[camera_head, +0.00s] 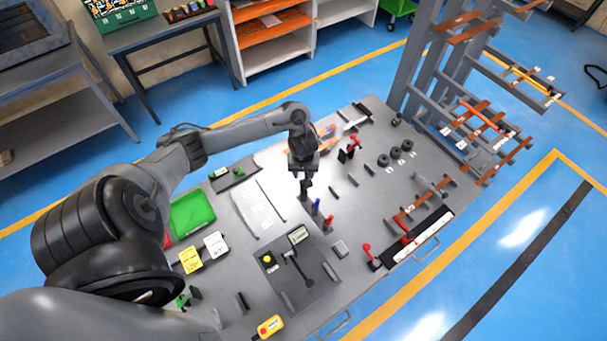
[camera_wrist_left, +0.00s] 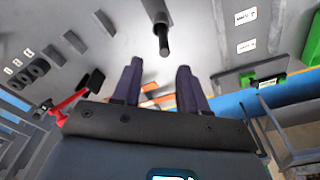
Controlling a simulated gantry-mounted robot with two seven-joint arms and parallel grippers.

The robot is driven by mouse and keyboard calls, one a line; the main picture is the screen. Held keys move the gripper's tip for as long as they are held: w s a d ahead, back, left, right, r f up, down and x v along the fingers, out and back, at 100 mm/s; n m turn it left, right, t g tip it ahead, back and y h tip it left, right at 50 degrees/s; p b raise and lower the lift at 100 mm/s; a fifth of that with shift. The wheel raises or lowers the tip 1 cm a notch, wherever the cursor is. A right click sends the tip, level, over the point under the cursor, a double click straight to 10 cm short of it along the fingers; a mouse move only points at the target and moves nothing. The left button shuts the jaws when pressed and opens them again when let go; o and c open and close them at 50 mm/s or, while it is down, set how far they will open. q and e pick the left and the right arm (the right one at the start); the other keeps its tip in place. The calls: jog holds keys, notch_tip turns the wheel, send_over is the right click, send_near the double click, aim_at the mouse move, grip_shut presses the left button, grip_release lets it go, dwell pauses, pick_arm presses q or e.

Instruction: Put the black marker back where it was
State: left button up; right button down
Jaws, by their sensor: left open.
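The black marker (camera_head: 306,188) stands about upright on the grey table, in a row with a blue marker (camera_head: 316,207) and a red marker (camera_head: 328,222). My left gripper (camera_head: 302,174) is above and close to the black marker in the head view. In the left wrist view a black cylinder (camera_wrist_left: 163,38), which looks like this marker, lies just beyond the gap between the two open fingers (camera_wrist_left: 160,72). The fingers do not appear to touch it. Whether its base sits in a holder is too small to tell. My right gripper is not in view.
A rack of copper bars (camera_head: 480,110) stands at the right.

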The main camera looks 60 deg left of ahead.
pick_arm(q)
jog(key=d+m+t+h, duration=0.1)
jog(key=d+m+t, duration=0.55)
jog(key=d, duration=1.45)
jog(key=s+d+r+m+g, duration=0.3)
jog(key=s+r+m, duration=0.4)
jog(key=s+r, duration=0.3)
jog(key=s+d, duration=0.1)
jog(key=s, duration=0.2)
jog(key=shift+d+g, duration=0.15)
jog(key=shift+g, duration=0.2)
jog(key=shift+r+p, duration=0.1)
jog(key=shift+p, duration=0.2)
notch_tip(320, 180, up, 3)
jog(key=p, duration=0.3)
jog(key=shift+r, duration=0.1)
